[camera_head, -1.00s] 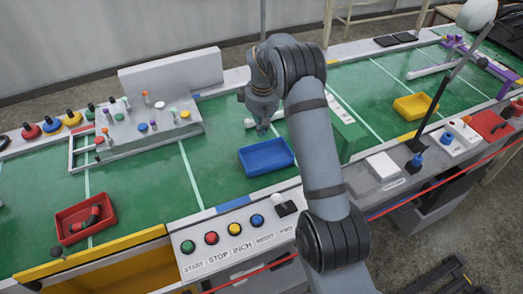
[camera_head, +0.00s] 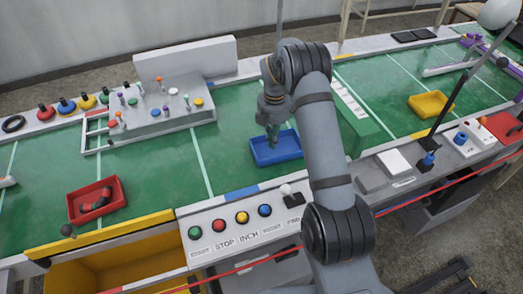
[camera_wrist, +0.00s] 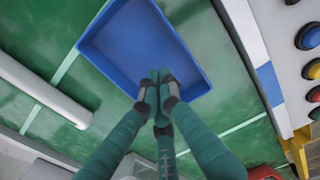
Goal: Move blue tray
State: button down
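The blue tray (camera_head: 288,155) lies on the green belt left of my arm, and it looks empty. In the wrist view the tray (camera_wrist: 130,38) fills the upper middle, partly behind my fingers. My gripper (camera_head: 272,146) points down at the tray, with its fingertips over the tray's left part in the head view. In the wrist view my gripper's fingers (camera_wrist: 158,90) draw together with their tips close to each other, over the tray's near rim. I cannot tell whether the tips touch the tray or have the rim between them.
A green block (camera_head: 352,128) stands right of the tray. A white bar (camera_wrist: 40,88) lies beside the tray. A control panel with coloured buttons (camera_head: 242,217) is in front. A red tray (camera_head: 110,206) is at left, a yellow tray (camera_head: 440,106) at right. Belt left of the tray is clear.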

aim_at(261, 156)
notch_tip(261, 156, down, 4)
jog(key=shift+s+r, duration=0.1)
jog(key=shift+r, duration=0.1)
jog(key=a, duration=0.1)
jog(key=a+p, duration=0.1)
jog(key=shift+s+a+r, duration=0.3)
jog(key=shift+s, duration=0.05)
jog(key=shift+s+a, duration=0.15)
jog(key=shift+a, duration=0.5)
jog(key=shift+f, duration=0.1)
